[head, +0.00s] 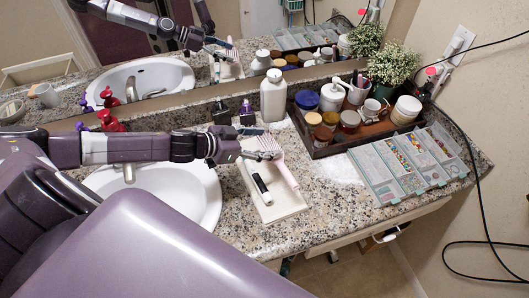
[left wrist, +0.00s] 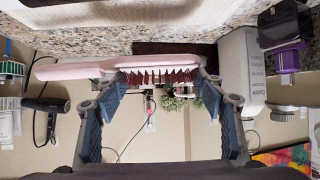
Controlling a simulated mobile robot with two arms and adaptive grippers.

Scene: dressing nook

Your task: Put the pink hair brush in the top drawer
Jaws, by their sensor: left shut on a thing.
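The pink hair brush (head: 287,174) is at the white tray (head: 288,210) on the counter, with its handle toward the front right in the head view. My left gripper (head: 246,153) is shut on its bristled head end. In the left wrist view, the pink brush (left wrist: 75,70) lies across between the blue finger pads of my left gripper (left wrist: 165,82). Whether the brush still touches the tray is unclear. A drawer front (head: 378,226) shows below the counter edge at right; I cannot tell its opening. My right gripper is out of view.
A black-and-white item (head: 262,188) lies on the tray beside the brush. The sink (head: 160,190) is to the left. A white bottle (head: 273,97), a dark tray of jars (head: 336,146) and clear bead boxes (head: 377,174) stand behind and right.

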